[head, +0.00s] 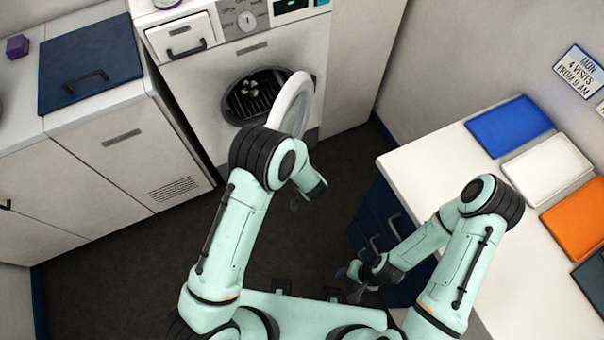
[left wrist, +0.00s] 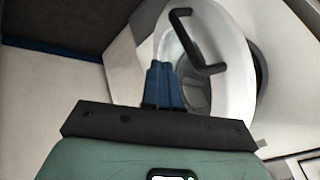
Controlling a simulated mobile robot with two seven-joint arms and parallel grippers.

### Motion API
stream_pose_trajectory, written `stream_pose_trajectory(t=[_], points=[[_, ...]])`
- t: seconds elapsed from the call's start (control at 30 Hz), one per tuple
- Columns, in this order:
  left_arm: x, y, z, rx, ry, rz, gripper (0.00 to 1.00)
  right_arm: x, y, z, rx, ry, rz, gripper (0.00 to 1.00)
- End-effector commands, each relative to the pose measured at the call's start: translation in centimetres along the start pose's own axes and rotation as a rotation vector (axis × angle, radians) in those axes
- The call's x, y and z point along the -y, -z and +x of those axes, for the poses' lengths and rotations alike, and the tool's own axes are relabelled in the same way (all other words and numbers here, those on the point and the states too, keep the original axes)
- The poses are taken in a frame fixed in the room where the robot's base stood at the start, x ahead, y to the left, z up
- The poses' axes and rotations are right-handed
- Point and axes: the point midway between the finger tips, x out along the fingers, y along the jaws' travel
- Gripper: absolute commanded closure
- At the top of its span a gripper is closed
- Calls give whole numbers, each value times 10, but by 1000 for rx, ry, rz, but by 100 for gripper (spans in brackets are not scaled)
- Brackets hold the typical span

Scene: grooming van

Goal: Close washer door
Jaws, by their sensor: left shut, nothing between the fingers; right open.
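The front-loading washer (head: 215,80) stands at the top middle of the head view. Its round white door (head: 291,104) is swung open to the right of the dark drum opening (head: 245,100), in which something green and white shows. In the left wrist view the door (left wrist: 225,35) with its black bar handle (left wrist: 205,50) is just beyond my left gripper (left wrist: 163,70). Its blue fingers are shut with nothing between them; I cannot tell whether they touch the door. In the head view my left arm mostly hides that gripper. My right gripper (head: 352,281) is open and empty, low beside the drawers.
A white counter (head: 440,150) with blue drawers (head: 375,215) stands at right, holding blue (head: 510,125), white (head: 547,169) and orange (head: 575,217) flat items. A white cabinet (head: 125,150) with a dark blue lid (head: 90,62) stands left. The dark floor (head: 120,265) between is clear.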

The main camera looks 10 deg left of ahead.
Motion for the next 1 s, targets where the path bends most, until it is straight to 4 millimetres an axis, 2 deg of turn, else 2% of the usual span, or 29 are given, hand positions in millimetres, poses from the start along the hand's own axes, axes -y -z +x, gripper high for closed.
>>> stream_pose_trajectory(t=[0.07, 0.13, 0.3, 0.83, 1.0], points=[[0, -2, 18, 3, 1, -1, 100, -2, -1, 3, 2, -1, 1, 43], [14, 0, 20, 1, 1, -5, 100, -1, -1, 2, 1, 0, 0, 43], [30, 1, 28, -1, 0, -1, 100, -1, 0, 2, 0, 0, 0, 43], [37, 0, 32, -1, -1, 1, 100, -1, -1, 2, 1, 0, 0, 43], [47, -3, 36, -10, -8, 19, 100, -4, -3, 7, 4, -1, 1, 43]])
